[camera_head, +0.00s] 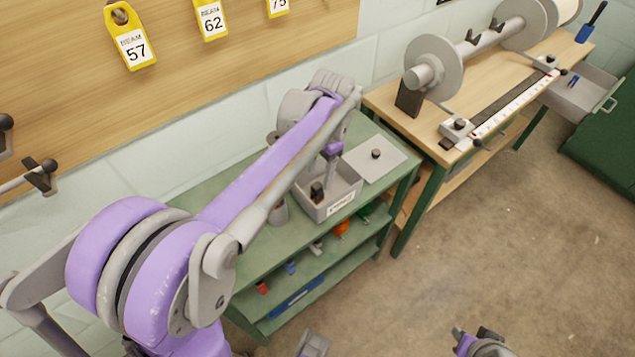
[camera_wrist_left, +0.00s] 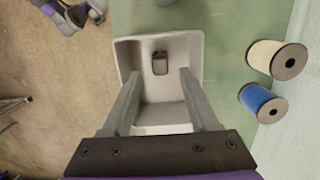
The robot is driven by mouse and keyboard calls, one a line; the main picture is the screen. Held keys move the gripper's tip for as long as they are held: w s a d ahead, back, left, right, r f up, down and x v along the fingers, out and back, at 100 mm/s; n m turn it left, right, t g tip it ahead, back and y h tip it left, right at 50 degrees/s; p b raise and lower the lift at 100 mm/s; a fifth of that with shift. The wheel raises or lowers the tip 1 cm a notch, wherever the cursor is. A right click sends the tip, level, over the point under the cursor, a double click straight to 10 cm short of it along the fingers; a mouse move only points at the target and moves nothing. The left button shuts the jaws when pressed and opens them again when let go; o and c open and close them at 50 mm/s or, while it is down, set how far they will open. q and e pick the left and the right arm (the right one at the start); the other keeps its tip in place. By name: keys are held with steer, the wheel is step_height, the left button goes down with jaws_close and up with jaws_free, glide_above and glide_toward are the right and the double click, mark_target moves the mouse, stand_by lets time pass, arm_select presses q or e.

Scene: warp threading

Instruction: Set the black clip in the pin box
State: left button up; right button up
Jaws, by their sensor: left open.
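The grey pin box (camera_head: 346,203) stands on the green bench top, with a white label on its front. It also shows in the left wrist view (camera_wrist_left: 198,60), seen from above. The black clip (camera_head: 317,192) is inside the box; in the left wrist view the clip (camera_wrist_left: 160,63) lies on the box floor near one wall. My left gripper (camera_wrist_left: 158,76) is over the box, with its two fingers apart and nothing between them. My right gripper (camera_head: 464,338) is at the bottom edge of the head view, away from the bench; its jaws are unclear.
A flat grey plate with a black knob (camera_head: 376,154) lies right of the box. A cream spool (camera_wrist_left: 268,58) and a blue spool (camera_wrist_left: 256,100) stand near the wall. The shelf below (camera_head: 300,268) holds small coloured items. A wooden bench (camera_head: 425,112) with a beam stands at right.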

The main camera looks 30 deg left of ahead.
arm_select(q)
step_height(320, 180, up, 5)
steer(key=s+d+f+n+t, duration=0.2)
steer(key=s+d+f+t, duration=0.1)
steer(key=s, duration=0.5)
steer(key=s+d+f+n+t, duration=0.2)
steer(key=s+d+f+t, duration=0.1)
steer(key=s+f, duration=0.3)
steer(key=s, duration=0.2)
steer(key=shift+s+d+f+n+h, duration=0.3)
steer(key=shift+s+d, duration=0.1)
